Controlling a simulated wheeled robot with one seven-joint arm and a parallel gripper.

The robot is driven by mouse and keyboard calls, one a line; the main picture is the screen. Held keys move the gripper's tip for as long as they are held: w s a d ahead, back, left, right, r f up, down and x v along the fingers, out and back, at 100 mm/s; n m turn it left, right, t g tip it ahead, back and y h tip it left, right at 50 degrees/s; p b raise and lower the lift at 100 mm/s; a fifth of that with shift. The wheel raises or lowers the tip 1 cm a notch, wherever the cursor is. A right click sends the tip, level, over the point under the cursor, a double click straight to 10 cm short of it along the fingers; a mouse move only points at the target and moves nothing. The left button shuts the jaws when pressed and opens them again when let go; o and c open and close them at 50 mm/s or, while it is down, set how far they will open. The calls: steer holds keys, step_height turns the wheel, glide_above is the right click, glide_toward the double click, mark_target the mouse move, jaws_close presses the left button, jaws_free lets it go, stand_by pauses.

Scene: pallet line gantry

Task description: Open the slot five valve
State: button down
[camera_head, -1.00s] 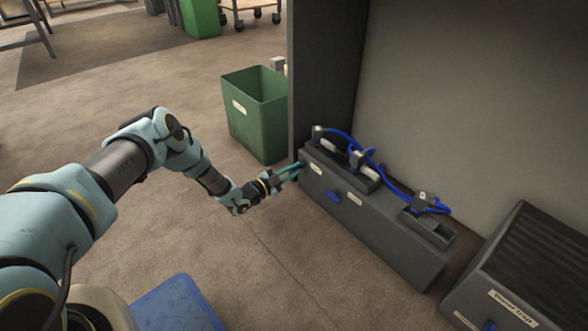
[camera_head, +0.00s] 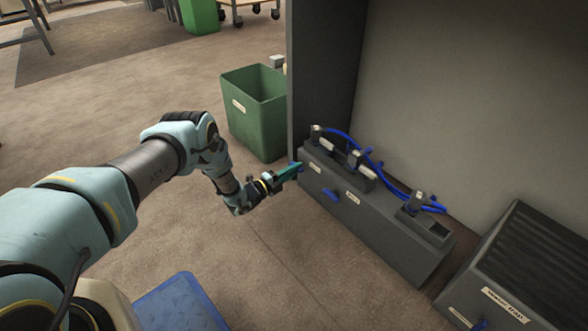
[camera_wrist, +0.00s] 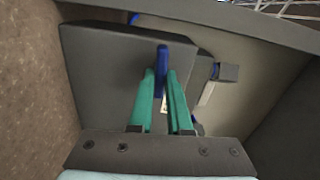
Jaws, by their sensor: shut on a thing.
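The grey valve box (camera_head: 390,240) stands low along the wall, with small labels on its front that are too small to read. My gripper (camera_head: 293,169) is at the box's left end. In the wrist view, its teal fingers (camera_wrist: 160,74) are shut on a blue valve handle (camera_wrist: 162,55), which stands upright between the fingertips. In the head view only a bit of this handle (camera_head: 299,164) shows past the fingers. A second blue handle (camera_head: 330,195) sits free on the front, between two labels. I cannot read which slot the held handle belongs to.
Blue hoses (camera_head: 385,180) and grey fittings (camera_head: 416,202) lie on top of the box. A green bin (camera_head: 258,125) stands behind my gripper, beside a dark upright panel (camera_head: 320,70). A ribbed dark unit (camera_head: 520,260) is at the right.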

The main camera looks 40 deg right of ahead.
steer(key=shift+f+m, duration=0.1)
steer(key=shift+m, duration=0.4)
steer(key=c, duration=0.9)
jaws_free()
steer(key=shift+o, duration=0.2)
steer(key=a+p, duration=0.4)
steer(key=a, duration=0.6)
steer(key=shift+w+a, duration=0.3)
steer(key=shift+a, duration=0.1)
